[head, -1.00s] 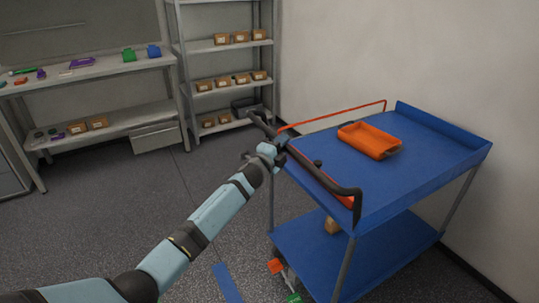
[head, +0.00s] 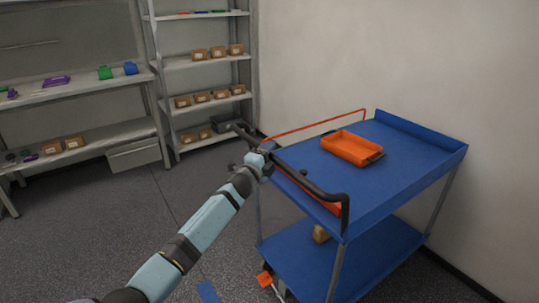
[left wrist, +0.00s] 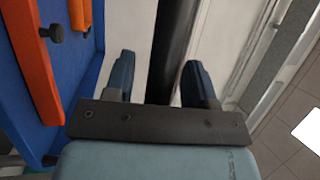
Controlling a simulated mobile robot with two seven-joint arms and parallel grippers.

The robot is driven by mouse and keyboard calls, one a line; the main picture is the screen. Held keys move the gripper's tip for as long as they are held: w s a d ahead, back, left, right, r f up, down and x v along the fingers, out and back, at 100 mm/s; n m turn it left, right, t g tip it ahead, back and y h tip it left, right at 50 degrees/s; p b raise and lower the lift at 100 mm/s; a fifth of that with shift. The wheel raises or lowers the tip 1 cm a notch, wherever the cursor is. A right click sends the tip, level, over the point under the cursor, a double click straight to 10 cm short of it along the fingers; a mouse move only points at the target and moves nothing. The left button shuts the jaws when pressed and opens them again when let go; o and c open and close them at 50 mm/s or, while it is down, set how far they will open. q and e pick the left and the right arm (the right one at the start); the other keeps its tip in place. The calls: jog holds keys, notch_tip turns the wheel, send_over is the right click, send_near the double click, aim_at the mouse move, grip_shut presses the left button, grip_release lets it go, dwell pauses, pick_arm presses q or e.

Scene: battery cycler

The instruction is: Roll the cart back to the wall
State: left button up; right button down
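The blue two-shelf cart (head: 405,150) stands at the right beside a pale wall, at an angle to the picture. Its black handle bar (head: 318,187) runs along the cart's near left end. My left gripper (head: 262,157) is at that bar, partly hidden by my own arm. In the left wrist view the bar (left wrist: 172,45) passes between the two blue fingers of my left gripper (left wrist: 160,78). A gap shows between the left finger and the bar, and the right finger looks close to it. My right gripper is in neither view.
An orange tray (head: 352,148) lies on the cart's top, and a small brown box (head: 321,234) is on its lower shelf. Grey shelving (head: 200,62) with several boxes and a workbench (head: 60,92) stand behind at left.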

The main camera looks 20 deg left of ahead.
pick_arm(q)
jog(key=shift+s+a, duration=0.1)
jog(key=shift+s+a+f, duration=0.1)
jog(key=shift+s+f, duration=0.05)
jog(key=shift+s, duration=0.05)
jog(key=v, duration=1.3)
jog(key=shift+p, duration=0.4)
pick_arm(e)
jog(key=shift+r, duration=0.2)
pick_arm(q)
jog(key=shift+s, duration=0.1)
jog(key=s+d+f+n+g+y, duration=0.35)
jog(key=s+f+n, duration=0.65)
jog(key=s+f, duration=0.65)
jog(key=s+d+f+n+g, duration=0.2)
jog(key=s+f+n, duration=0.15)
jog(key=s, duration=0.75)
jog(key=s+d+f+n+g, duration=0.2)
jog(key=s+n+g, duration=0.15)
jog(key=s, duration=0.65)
notch_tip(320, 180, up, 15)
jog(key=s+a+t+p, duration=0.1)
jog(key=p, duration=1.7)
jog(key=shift+s+f+n, duration=0.2)
jog(key=shift+s+n, duration=0.1)
jog(key=shift+s, duration=0.1)
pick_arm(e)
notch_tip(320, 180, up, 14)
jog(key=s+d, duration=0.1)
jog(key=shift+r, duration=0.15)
